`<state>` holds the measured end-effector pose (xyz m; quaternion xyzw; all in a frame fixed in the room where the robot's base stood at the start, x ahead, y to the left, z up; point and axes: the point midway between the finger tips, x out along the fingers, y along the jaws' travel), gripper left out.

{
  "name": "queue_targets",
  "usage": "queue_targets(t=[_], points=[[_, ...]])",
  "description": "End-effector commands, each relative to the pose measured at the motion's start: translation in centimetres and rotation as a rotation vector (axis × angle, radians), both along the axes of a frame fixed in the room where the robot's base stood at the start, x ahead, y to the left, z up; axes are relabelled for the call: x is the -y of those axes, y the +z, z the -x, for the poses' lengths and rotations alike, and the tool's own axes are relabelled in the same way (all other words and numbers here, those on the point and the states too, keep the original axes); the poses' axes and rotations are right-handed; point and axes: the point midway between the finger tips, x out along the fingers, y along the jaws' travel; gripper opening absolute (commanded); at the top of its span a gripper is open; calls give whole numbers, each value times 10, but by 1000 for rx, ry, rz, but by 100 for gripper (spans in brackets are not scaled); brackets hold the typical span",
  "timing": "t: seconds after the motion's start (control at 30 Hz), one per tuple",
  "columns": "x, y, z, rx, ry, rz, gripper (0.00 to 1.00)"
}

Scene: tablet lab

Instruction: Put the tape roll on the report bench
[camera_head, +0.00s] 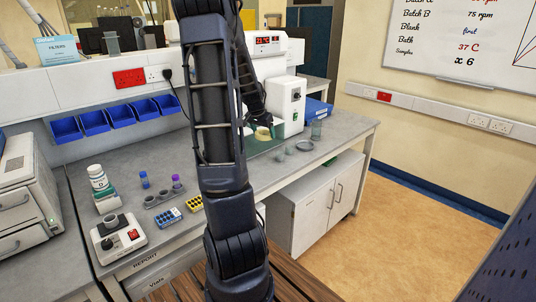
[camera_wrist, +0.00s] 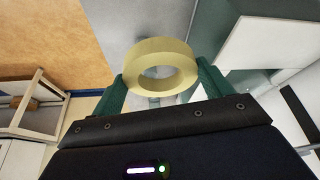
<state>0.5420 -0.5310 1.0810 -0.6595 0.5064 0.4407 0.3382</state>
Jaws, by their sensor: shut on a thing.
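The tape roll (camera_wrist: 160,70) is a pale yellow ring. In the wrist view it sits between the two green fingers of my gripper (camera_wrist: 163,82), which is shut on it. In the head view the tape roll (camera_head: 264,133) shows small beside the white machine, above the far right part of the grey bench. My arm hides much of the gripper there. The report bench (camera_head: 130,164) has a grey top and a front label reading REPORT. I cannot tell the exact gap between the roll and the bench top.
A white machine (camera_head: 292,104) stands behind the roll, with glassware (camera_head: 304,146) to its right. On the left are a stirrer (camera_head: 119,240), a white bottle (camera_head: 98,180), a blue rack (camera_head: 168,217) and a yellow rack (camera_head: 194,204). Blue bins (camera_head: 95,122) line the wall.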

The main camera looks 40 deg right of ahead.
Motion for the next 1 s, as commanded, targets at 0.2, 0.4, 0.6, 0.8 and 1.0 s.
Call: queue_targets(t=[0.2, 0.4, 0.6, 0.8, 1.0], points=[[0, -49, 1, -3, -1, -1, 56], [0, -88, 1, -2, -2, -2, 56], [0, -106, 0, 0, -1, 0, 56], [0, -120, 1, -1, -1, -2, 56], [0, -143, 0, -1, -1, -2, 56]])
